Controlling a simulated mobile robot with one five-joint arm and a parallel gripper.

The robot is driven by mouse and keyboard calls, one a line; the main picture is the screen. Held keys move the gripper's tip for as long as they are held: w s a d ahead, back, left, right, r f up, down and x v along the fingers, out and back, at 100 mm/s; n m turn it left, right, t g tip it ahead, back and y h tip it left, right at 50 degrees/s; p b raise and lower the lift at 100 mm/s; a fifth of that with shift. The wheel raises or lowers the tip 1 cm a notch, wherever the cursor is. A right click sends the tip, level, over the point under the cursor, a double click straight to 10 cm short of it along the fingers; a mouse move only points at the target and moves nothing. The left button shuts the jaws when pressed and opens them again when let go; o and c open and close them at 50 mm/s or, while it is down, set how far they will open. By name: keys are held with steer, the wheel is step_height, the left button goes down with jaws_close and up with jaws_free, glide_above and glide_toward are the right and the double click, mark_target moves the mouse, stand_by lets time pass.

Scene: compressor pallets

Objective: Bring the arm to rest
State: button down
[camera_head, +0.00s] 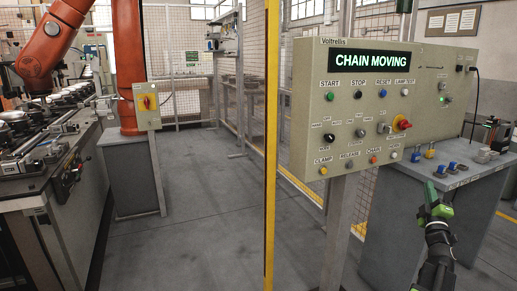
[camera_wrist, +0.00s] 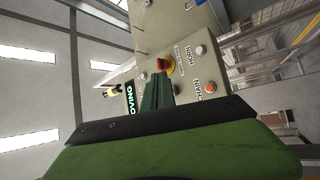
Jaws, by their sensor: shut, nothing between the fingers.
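My arm (camera_head: 437,250) rises at the lower right of the head view, in front of the grey bench. My gripper (camera_head: 431,190) is at its upper end, pointing up, below and to the right of the control panel (camera_head: 305,110). In the wrist view my gripper (camera_wrist: 157,90) shows as green fingers close together, with nothing seen between them. The panel (camera_wrist: 205,30) lies beyond the fingers, appearing turned sideways. The fingers overlap part of it in that view; I cannot tell the distance.
The panel's display (camera_head: 371,61) reads "CHAIN MOVING". A red rotary switch (camera_head: 402,123) sticks out from it. The bench (camera_head: 395,225) holds padlocks (camera_head: 452,166). A yellow post (camera_head: 270,150) and mesh fence stand left of the panel. An orange robot (camera_head: 128,60) stands beyond, by a conveyor. The floor between is clear.

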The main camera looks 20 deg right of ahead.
steer(key=w+a+f+m+g+y, duration=0.5)
steer(key=w+a+f+m+g, duration=0.2)
steer(key=w+a+f, duration=1.15)
steer(key=w+a+f+g+y, duration=0.15)
steer(key=a+f, duration=0.25)
steer(key=a, duration=0.7)
steer(key=a+f+g+y, duration=0.2)
steer(key=a+f+y, duration=0.15)
steer(key=a, duration=0.65)
steer(key=w+a+f+g+y, duration=0.15)
steer(key=a+f, duration=0.35)
steer(key=a, duration=0.6)
steer(key=s+a+f+n+g+y, duration=0.1)
steer(key=s+a+g+y, duration=0.3)
steer(key=a, duration=0.6)
steer(key=s+a+f+g, duration=0.1)
steer(key=s+a+f, duration=0.1)
steer(key=s+a, duration=0.6)
step_height(320, 180, up, 28)
steer(key=w+p, duration=0.1)
steer(key=p, duration=2.7)
steer(key=shift+w+a+r, duration=0.2)
steer(key=shift+w, duration=0.2)
